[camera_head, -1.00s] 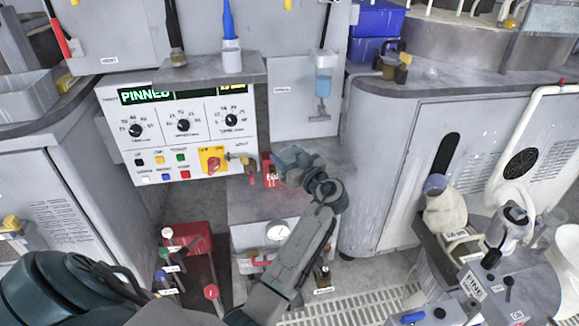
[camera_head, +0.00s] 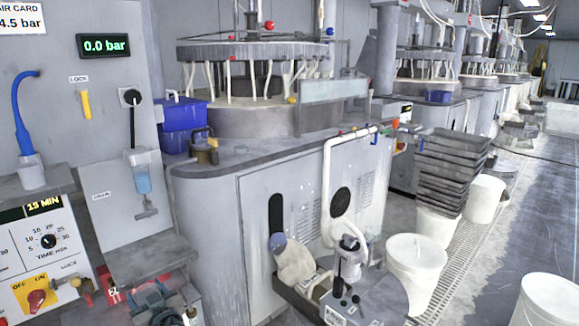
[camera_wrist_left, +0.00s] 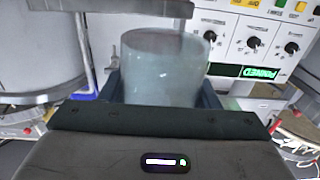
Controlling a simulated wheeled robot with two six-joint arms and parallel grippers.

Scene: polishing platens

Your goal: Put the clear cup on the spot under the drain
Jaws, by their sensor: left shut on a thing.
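My left gripper (camera_head: 158,303) is at the bottom left of the head view, just in front of the grey ledge (camera_head: 150,258) below the drain. In the left wrist view its dark jaws are shut on the clear cup (camera_wrist_left: 163,70), a translucent, pale bluish cup that looks upright. I cannot make out the cup in the head view. The drain is a small metal outlet (camera_head: 146,212) below a clear bowl of blue liquid (camera_head: 142,181) on the grey panel. A marked spot on the ledge cannot be made out. My right gripper is not in view.
A control panel with knobs (camera_head: 45,250) stands left of the ledge. A red block (camera_head: 108,285) is at the ledge's left front. The large grey polishing machine (camera_head: 255,215) stands to the right. White buckets (camera_head: 415,265) stand on the floor farther right.

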